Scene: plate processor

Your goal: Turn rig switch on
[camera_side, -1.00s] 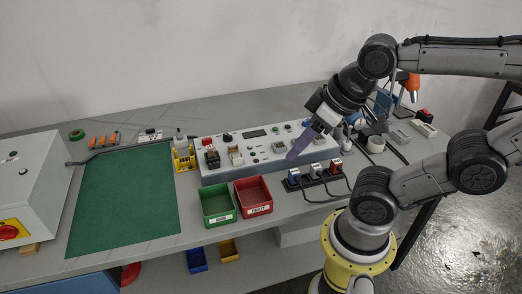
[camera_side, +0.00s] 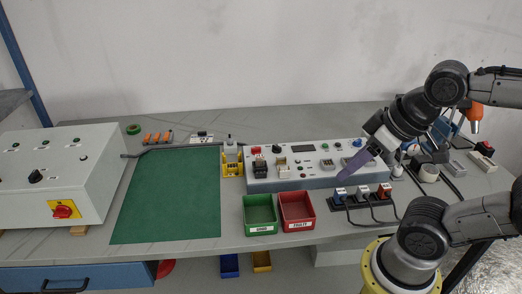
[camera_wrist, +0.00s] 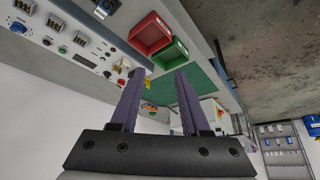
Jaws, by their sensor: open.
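The test rig (camera_side: 290,182) is a long light-grey box with a sloped panel of knobs, buttons and sockets, at the back centre of the bench. A black rocker-like part (camera_side: 260,167) sits near its left end. I cannot tell which control is the rig switch. A grey cabinet at the left (camera_side: 75,165) carries a red rotary handle on a yellow plate (camera_side: 63,211). My gripper (camera_side: 343,177) has purple fingers and points down-left, appearing in front of the rig's right part. In the wrist view my gripper (camera_wrist: 158,75) is open, with nothing between its fingers.
A green bin (camera_side: 259,230) and a red bin (camera_side: 297,226) stand in front of the rig. A socket strip with cables (camera_side: 338,206) lies right of them. A green mat (camera_side: 175,195) covers the bench's left part. A yellow stand (camera_side: 232,168) holds a bottle.

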